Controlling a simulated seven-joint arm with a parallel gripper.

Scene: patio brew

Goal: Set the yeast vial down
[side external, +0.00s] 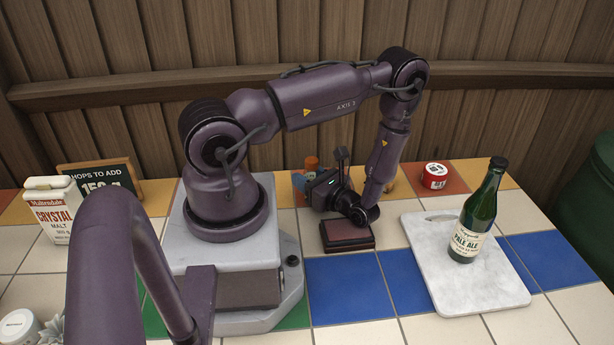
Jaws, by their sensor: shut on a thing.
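A small vial with an orange cap (311,163), which I take to be the yeast vial, shows at the back of the tiled counter, just right of my arm's base. My gripper (304,182) is turned sideways toward it and is shut on it. The vial looks upright. The gripper hides most of its body, and I cannot tell whether its bottom touches the tiles. A low dark block with a brown top (347,232) lies in front of the gripper, below my wrist.
A green ale bottle (470,225) stands on a marble board (430,260) at the right. A red tin (435,176) sits behind the board. A malt bag (56,208) and a chalkboard sign (88,176) stand at the left. Blue tiles (348,285) in front of the block are clear.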

